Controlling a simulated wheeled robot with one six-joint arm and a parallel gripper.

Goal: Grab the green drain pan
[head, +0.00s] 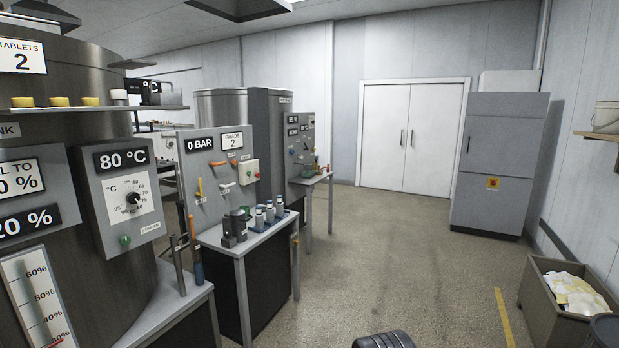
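I cannot make out a green drain pan for certain. A small greenish item (308,171) sits on the far side table (322,178) beside the far control panel, too small to identify.
Tanks and control panels line the left, with a near bench (215,238) holding a blue tray (268,225) of bottles. A crate (553,318) of paper stands at the lower right. A grey cabinet (500,165) and white double doors (411,135) stand behind. The middle floor is clear.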

